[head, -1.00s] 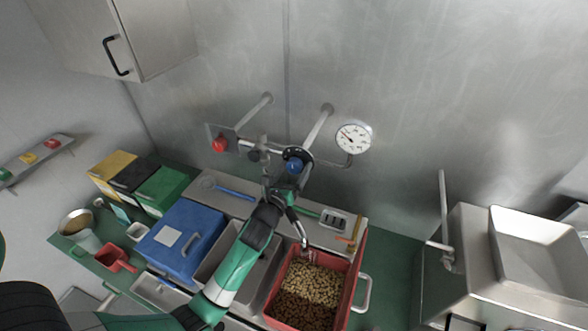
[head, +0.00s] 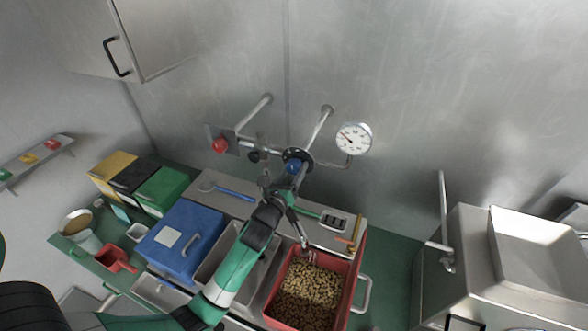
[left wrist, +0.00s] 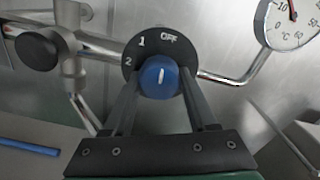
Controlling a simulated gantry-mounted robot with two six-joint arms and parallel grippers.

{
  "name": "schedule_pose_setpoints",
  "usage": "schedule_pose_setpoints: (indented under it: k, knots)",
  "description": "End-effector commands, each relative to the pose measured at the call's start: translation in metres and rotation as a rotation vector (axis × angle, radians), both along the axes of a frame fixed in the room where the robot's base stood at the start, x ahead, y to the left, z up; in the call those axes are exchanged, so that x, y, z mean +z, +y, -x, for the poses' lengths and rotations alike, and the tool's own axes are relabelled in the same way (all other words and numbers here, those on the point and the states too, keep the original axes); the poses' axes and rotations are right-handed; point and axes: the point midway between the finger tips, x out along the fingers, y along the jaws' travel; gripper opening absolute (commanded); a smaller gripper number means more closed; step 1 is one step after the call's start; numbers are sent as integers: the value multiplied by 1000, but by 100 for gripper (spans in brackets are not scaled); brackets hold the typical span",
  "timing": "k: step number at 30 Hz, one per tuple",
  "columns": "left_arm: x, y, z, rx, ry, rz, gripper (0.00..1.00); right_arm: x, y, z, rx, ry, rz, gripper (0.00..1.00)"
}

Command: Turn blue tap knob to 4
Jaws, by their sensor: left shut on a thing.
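The blue tap knob (left wrist: 159,77) sits at the middle of a black dial plate (left wrist: 140,46) in the left wrist view. The plate shows OFF, 1 and 2; its other marks are hidden behind my gripper. The white line on the knob points nearly straight up in that view, between 1 and OFF. My left gripper (left wrist: 160,88) is shut on the knob, with one finger on each side. In the head view the blue knob (head: 294,167) shows between the fingertips of my left gripper (head: 290,175). My right gripper is not in view.
A round gauge (head: 354,139) is right of the knob, and a red knob (head: 220,145) is left on the same pipework. Below stand a red bin of beans (head: 349,300) and a blue box (head: 192,225). A steel machine (head: 470,240) stands at the right.

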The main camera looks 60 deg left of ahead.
Motion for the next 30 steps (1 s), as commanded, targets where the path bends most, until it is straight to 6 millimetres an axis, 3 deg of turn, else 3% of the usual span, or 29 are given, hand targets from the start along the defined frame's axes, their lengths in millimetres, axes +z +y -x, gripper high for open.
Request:
schedule_pose_setpoints:
  k: [30]
  knots:
    - [3, -3, -2, -2, -612, 676, 2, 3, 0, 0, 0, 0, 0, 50]
